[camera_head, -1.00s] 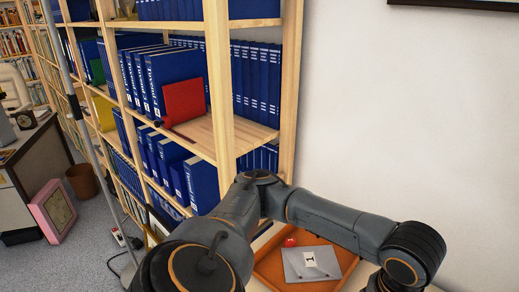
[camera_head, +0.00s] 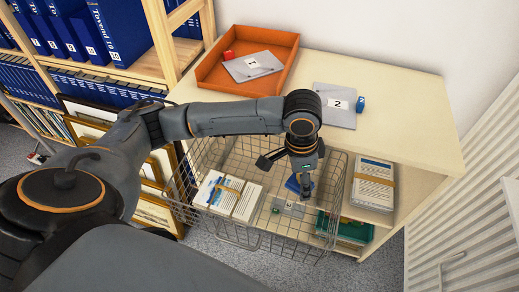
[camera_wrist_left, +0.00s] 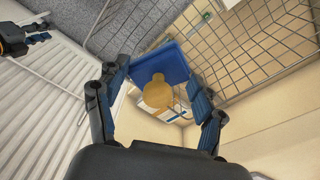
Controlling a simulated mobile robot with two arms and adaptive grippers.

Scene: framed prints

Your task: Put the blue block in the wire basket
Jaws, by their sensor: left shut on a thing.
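The wire basket (camera_head: 336,205) stands in front of the wooden unit in the head view, with its wires also in the left wrist view (camera_wrist_left: 262,48). My left gripper (camera_head: 305,190) points down over the basket's right part. It is shut on the blue block (camera_head: 293,185), which shows between the fingers in the left wrist view (camera_wrist_left: 160,60), with a tan rounded knob on it. I cannot tell how far the block is above the basket's contents. My right gripper (camera_wrist_left: 40,28) shows small at the upper left of the wrist view; its opening is unclear.
The basket holds a strapped paper bundle (camera_head: 228,196) and a grey pad (camera_head: 288,207) with a small green item. The unit's top (camera_head: 400,120) carries an orange tray (camera_head: 205,75), pad 2 (camera_head: 332,95) and a small blue item (camera_head: 361,104). A white radiator (camera_head: 470,215) stands at right.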

